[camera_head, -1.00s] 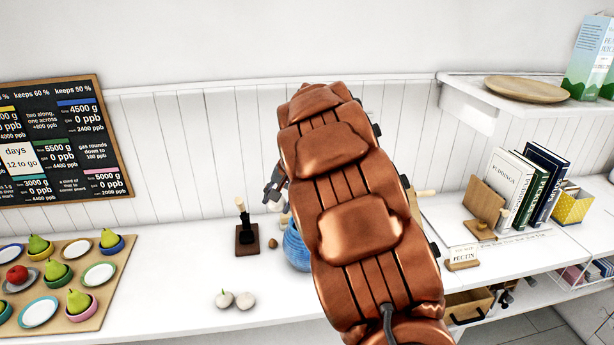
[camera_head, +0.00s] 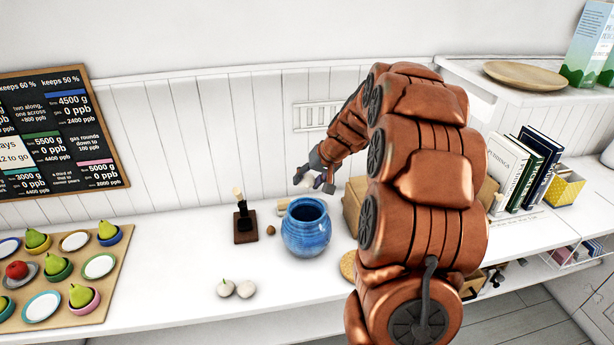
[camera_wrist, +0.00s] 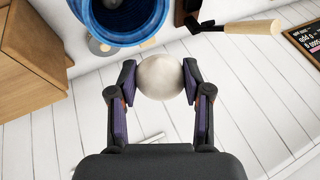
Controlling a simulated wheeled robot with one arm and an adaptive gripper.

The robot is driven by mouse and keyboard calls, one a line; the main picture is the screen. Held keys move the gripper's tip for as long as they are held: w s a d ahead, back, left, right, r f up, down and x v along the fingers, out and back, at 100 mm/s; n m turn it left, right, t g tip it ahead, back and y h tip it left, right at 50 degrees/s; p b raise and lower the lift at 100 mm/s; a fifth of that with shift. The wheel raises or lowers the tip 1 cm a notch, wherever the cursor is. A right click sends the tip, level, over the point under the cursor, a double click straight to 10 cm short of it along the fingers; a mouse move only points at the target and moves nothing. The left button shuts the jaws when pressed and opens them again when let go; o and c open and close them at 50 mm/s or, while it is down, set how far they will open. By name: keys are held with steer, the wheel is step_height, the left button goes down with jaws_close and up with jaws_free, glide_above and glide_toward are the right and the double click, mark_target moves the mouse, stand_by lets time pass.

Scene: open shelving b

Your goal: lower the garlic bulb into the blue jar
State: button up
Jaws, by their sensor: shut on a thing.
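The blue jar (camera_head: 306,229) stands upright and open-topped on the white counter, and its mouth faces up. My gripper (camera_head: 318,183) is above and behind the jar, a little to the right of its mouth. It is shut on a pale garlic bulb (camera_wrist: 160,76), held between both fingers in the wrist view. The jar (camera_wrist: 120,20) shows at the top of the wrist view, with the bulb apart from it, beside its rim. A dark small thing lies inside the jar; I cannot tell what it is.
Two more white bulbs (camera_head: 235,288) lie on the counter in front of the jar. A dark wooden stand (camera_head: 245,228) is to the left. A cardboard box (camera_head: 354,205) stands close on the right. A board with fruit (camera_head: 105,270) lies at far left.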

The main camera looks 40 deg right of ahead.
steer(key=b, duration=0.2)
glide_toward(308, 206)
steer(key=shift+w+a+f, duration=0.25)
steer(key=shift+a+f, duration=0.85)
steer(key=shift+a, duration=0.05)
steer(key=shift+w+a+f, duration=0.25)
steer(key=shift+a+f, duration=0.85)
steer(key=o, duration=1.2)
steer(key=shift+r+p, duration=0.6)
steer(key=shift+r, duration=2.95)
steer(key=shift+a, duration=0.1)
